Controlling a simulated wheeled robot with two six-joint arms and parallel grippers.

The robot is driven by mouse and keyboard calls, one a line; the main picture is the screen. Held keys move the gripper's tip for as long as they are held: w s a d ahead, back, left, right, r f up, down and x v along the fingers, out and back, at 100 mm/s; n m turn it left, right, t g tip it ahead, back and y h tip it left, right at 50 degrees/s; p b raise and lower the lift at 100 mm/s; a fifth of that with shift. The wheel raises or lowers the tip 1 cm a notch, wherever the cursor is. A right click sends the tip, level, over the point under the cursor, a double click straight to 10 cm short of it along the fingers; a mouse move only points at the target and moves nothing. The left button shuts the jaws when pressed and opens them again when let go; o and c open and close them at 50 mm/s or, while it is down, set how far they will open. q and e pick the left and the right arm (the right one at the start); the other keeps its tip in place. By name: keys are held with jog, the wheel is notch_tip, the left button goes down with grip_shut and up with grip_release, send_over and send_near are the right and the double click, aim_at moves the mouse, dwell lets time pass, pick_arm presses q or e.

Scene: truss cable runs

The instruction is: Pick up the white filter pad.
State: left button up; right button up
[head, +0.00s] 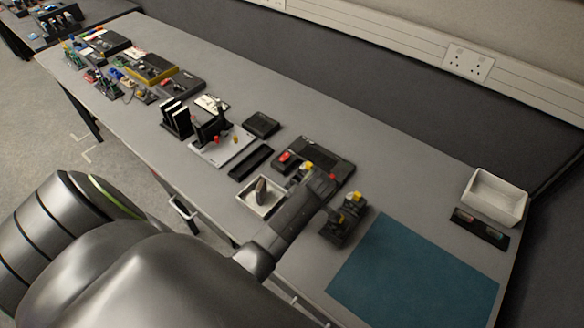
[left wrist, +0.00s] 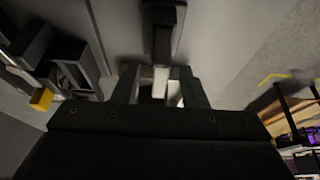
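A white square tray (head: 251,207) sits on the table, left of my left forearm in the head view. A pale, thin piece (head: 261,190) stands tilted in it; I cannot tell for sure that it is the white filter pad. In the left wrist view, my left gripper (left wrist: 157,68) has its two fingers apart. A narrow white piece (left wrist: 160,80) shows in the gap between them, with no clear contact; I cannot tell if it is the pad. The gripper's fingertips are not clear in the head view. My right gripper is not in view.
A dark fixture with yellow tops (head: 343,221) stands right of my arm, beside a blue mat (head: 415,275). A black tray (head: 325,158) lies behind my arm. A white bin (head: 495,196) stands far right. Several boards and parts crowd the table's far left.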

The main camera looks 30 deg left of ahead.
pick_arm(q)
jog(key=shift+a+f, duration=0.2)
jog(key=shift+f, duration=0.4)
grip_shut()
